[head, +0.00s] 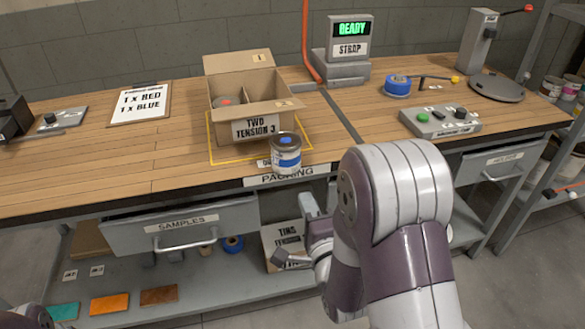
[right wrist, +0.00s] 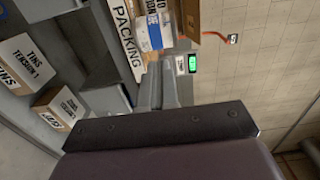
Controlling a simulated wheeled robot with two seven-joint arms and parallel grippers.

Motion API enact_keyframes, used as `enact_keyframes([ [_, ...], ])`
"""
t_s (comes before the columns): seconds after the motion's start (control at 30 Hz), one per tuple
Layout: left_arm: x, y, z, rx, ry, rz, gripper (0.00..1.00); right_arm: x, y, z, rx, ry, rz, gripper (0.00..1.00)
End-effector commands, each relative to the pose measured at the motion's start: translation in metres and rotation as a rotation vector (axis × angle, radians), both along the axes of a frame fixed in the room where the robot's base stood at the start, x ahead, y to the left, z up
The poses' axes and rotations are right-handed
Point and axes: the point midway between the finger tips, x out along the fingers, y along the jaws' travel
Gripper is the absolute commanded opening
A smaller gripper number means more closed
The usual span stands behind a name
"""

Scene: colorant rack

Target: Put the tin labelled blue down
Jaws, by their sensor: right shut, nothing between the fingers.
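The tin with a blue band and a blue dot on its lid (head: 286,155) is upright at the front edge of the bench, just above the PACKING label. Its base overlaps the edge in the picture; I cannot tell whether it overhangs. It also shows in the right wrist view (right wrist: 152,32), beyond my fingertips. My right gripper (head: 308,204) is below and in front of the tin, apart from it, shut and empty. Its closed fingers show in the right wrist view (right wrist: 163,80). My left gripper is not in view.
An open cardboard box (head: 284,108) with a red-marked tin (head: 227,101) inside stands behind the blue tin, within a yellow outline. An order sheet (head: 141,103) lies left. A button panel (head: 440,121) and blue tape roll (head: 397,85) are right. The SAMPLES drawer (head: 181,226) sticks out below.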

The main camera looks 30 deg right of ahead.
Motion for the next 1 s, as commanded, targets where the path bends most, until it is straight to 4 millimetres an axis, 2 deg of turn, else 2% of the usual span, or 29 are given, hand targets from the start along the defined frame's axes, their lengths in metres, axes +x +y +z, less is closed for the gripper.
enact_keyframes([
  [0.3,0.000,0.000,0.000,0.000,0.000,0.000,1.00,0.068,-0.016,0.000,-0.002,0.000,-0.001,0.00],
  [0.5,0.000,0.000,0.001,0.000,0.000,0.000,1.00,0.098,-0.024,0.000,-0.003,0.002,0.000,0.00],
  [0.7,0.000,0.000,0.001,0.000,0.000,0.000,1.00,0.110,-0.026,0.000,-0.002,0.003,0.000,0.00],
  [1.0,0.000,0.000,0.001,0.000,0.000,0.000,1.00,0.111,-0.027,0.000,-0.002,0.003,-0.001,0.00],
])
